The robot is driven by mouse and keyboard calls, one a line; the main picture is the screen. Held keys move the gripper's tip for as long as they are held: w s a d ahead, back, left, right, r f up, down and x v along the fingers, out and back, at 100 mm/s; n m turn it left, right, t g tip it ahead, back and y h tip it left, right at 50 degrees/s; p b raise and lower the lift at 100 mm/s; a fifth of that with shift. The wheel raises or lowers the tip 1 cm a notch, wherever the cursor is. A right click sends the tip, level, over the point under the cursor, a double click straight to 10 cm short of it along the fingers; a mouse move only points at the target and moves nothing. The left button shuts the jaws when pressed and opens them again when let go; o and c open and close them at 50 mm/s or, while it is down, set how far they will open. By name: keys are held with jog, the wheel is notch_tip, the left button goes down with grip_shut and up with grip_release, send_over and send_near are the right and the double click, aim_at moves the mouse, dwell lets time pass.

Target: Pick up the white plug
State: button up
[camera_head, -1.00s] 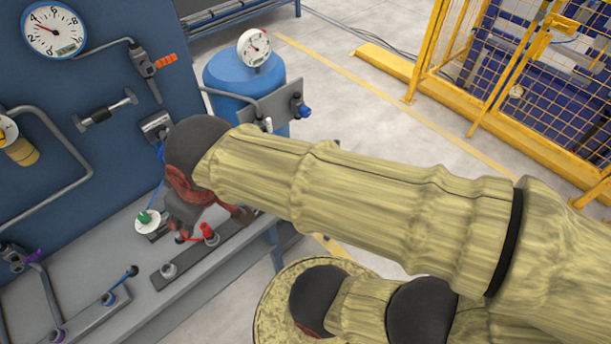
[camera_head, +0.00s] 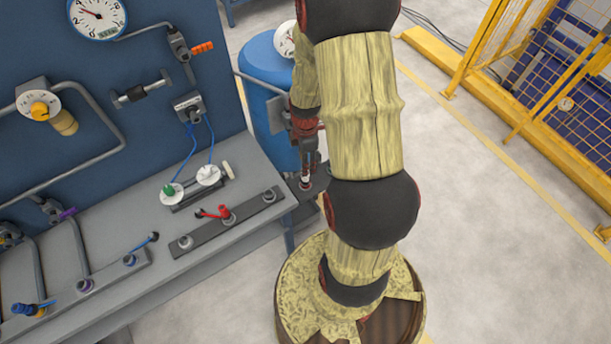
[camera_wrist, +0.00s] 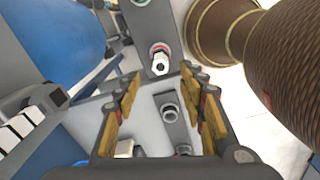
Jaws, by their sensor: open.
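A white plug-like piece with a hexagonal end and a red ring (camera_wrist: 160,64) stands on a grey plate in the wrist view. It lies between and just past the fingertips of my gripper (camera_wrist: 160,77), and I see no contact. My gripper is open and empty, its yellow-padded fingers on either side.
A blue tank (camera_head: 268,75) stands close behind my gripper. A yellow fence (camera_head: 520,70) is at right; floor between is clear.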

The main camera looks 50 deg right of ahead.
aim_at(305, 179)
notch_tip(305, 179, down, 8)
jog(key=shift+r+b, duration=0.1)
jog(key=shift+b, duration=0.5)
jog(key=c, duration=0.3)
grip_shut()
dwell(0.5)
